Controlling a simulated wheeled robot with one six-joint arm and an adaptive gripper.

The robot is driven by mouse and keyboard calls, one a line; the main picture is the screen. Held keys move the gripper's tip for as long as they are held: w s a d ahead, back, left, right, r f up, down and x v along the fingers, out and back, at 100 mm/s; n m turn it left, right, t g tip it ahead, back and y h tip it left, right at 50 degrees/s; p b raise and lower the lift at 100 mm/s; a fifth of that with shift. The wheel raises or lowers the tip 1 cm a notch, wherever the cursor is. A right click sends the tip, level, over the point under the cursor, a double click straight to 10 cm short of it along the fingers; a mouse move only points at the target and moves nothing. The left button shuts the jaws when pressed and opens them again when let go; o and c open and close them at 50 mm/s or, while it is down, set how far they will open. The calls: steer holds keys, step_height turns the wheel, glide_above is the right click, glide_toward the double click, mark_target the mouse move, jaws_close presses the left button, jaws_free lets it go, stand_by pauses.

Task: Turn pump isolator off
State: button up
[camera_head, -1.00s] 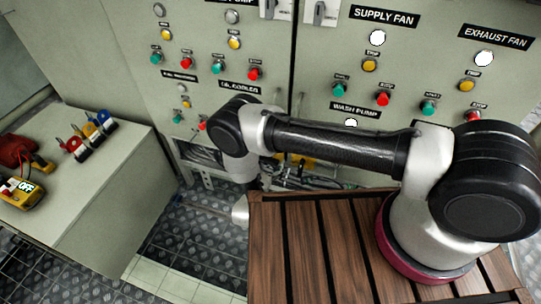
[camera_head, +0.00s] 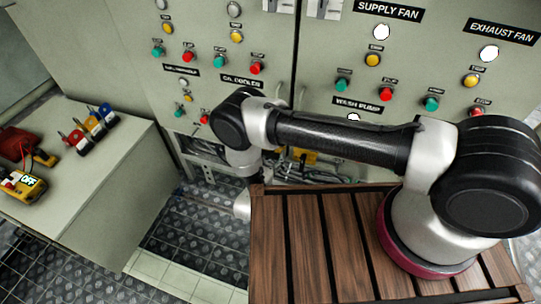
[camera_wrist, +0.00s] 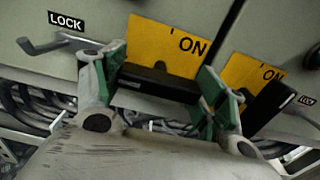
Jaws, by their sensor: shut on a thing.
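In the wrist view a black handle (camera_wrist: 160,84) lies nearly level across the lower part of a yellow plate (camera_wrist: 157,43) marked ON. My gripper (camera_wrist: 163,72) has its green-padded fingers on either end of this handle, shut on it. A second yellow plate (camera_wrist: 245,78) marked ON, with a tilted black handle (camera_wrist: 268,107), is just to the right, outside the fingers. No name label for either isolator is readable. In the head view my arm hides the gripper; a small yellow patch (camera_head: 304,155) shows behind it.
A metal hook marked LOCK (camera_wrist: 50,45) juts out left of the fingers. Hoses (camera_wrist: 35,105) run beneath. The grey panel (camera_head: 225,95) carries buttons and lamps above my arm. A grey cabinet (camera_head: 110,185) with a meter (camera_head: 22,185) stands left.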

steer(key=o, duration=1)
